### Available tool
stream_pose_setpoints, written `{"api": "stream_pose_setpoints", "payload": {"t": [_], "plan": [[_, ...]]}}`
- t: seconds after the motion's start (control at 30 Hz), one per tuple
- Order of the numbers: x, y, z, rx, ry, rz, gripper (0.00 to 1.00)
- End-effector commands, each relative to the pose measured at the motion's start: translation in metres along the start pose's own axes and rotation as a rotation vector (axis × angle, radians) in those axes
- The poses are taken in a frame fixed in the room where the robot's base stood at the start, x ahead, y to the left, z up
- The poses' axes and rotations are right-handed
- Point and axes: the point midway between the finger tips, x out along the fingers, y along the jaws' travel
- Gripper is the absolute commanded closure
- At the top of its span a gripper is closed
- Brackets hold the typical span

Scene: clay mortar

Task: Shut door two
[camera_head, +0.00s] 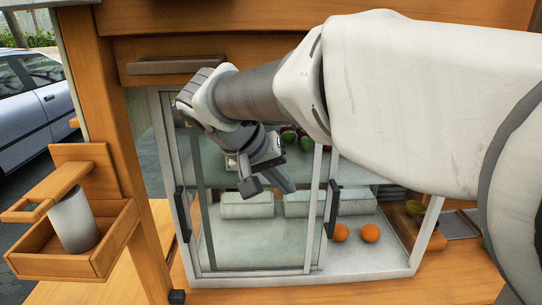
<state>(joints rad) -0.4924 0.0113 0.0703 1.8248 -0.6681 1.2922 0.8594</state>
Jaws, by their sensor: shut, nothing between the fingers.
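A glass-fronted display cabinet (372,268) with sliding doors stands in the middle. Two door panels with pale frames overlap across its left and middle part. One dark upright handle (183,214) is at the left edge, another dark handle (331,208) near the middle. The cabinet's right part is uncovered. No label shows which door is door two. My gripper (268,184) is shut and empty, in front of the glass between the two handles, apart from both in the picture. My arm hides the cabinet's upper right.
Two oranges (341,232) (370,233) lie inside at the lower right. White boxes (247,205) and red and green fruit (289,136) are also inside. A wooden holder (72,264) with a white cylinder (73,221) is at left, beside a wooden post (120,130).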

Motion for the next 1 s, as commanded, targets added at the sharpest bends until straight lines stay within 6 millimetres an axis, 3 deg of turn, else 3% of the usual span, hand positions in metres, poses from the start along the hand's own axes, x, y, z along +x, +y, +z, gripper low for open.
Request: {"api": "stream_pose_setpoints", "payload": {"t": [0.17, 0.27, 0.63, 0.8, 1.0], "plan": [[0.009, -0.002, -0.001, 0.001, 0.002, 0.005, 1.0], [0.025, -0.002, 0.0, 0.0, 0.0, 0.007, 1.0], [0.103, -0.001, 0.0, 0.0, -0.002, 0.006, 1.0], [0.112, 0.023, -0.002, 0.003, 0.002, 0.003, 1.0], [0.118, 0.034, -0.001, 0.001, 0.002, 0.003, 1.0]]}}
